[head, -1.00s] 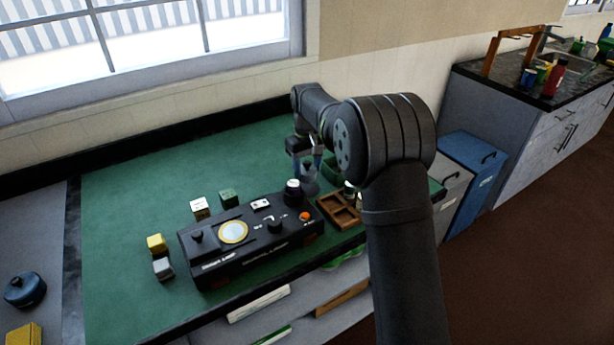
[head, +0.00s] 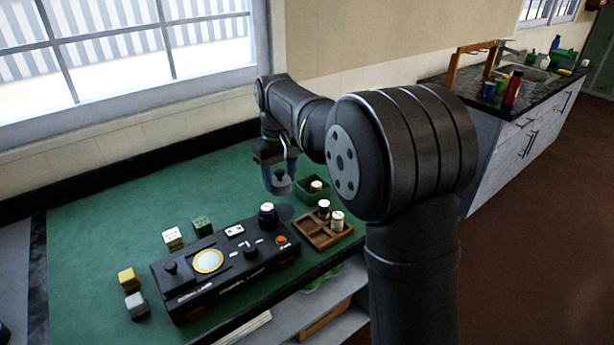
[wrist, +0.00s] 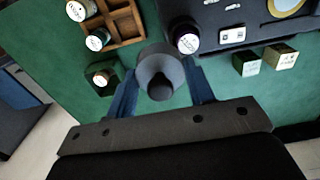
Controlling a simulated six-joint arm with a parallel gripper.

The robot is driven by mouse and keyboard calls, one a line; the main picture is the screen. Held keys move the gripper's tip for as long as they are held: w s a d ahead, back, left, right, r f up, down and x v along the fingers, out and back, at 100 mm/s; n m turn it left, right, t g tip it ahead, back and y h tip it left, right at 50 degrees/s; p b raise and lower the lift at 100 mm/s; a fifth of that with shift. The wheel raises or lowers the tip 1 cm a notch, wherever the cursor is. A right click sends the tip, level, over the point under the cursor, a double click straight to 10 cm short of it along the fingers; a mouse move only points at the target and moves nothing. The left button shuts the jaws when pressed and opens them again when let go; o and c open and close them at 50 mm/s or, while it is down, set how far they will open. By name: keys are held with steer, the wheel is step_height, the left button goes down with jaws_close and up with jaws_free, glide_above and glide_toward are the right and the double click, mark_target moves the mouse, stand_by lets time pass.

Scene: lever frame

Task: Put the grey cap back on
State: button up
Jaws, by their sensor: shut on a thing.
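The grey cap (wrist: 158,68), a round grey disc with a dark knob, is between the blue fingers of my gripper (wrist: 162,88) in the wrist view. My gripper (head: 279,174) is shut on it. In the head view the grey cap (head: 279,185) hangs clear of the green table, behind the black device (head: 225,262). A dark jar with a white top (head: 267,215) stands at the device's back right corner, apart from the cap. I cannot tell which thing the cap fits.
A wooden tray (head: 312,232) with two white-topped jars is right of the device. A green box (head: 313,194) holding another jar is behind it. Several small cubes (head: 173,238) lie around the device's left side. The table's back left is clear.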

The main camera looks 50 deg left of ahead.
mark_target(267, 207)
steer(key=s, duration=0.2)
steer(key=s+r, duration=0.1)
steer(key=s, duration=0.1)
steer(key=shift+s+r, duration=0.1)
steer(key=shift+f, duration=3.15)
steer(key=shift+f, duration=0.15)
steer(key=o, duration=1.5)
steer(key=shift+r, duration=3.5)
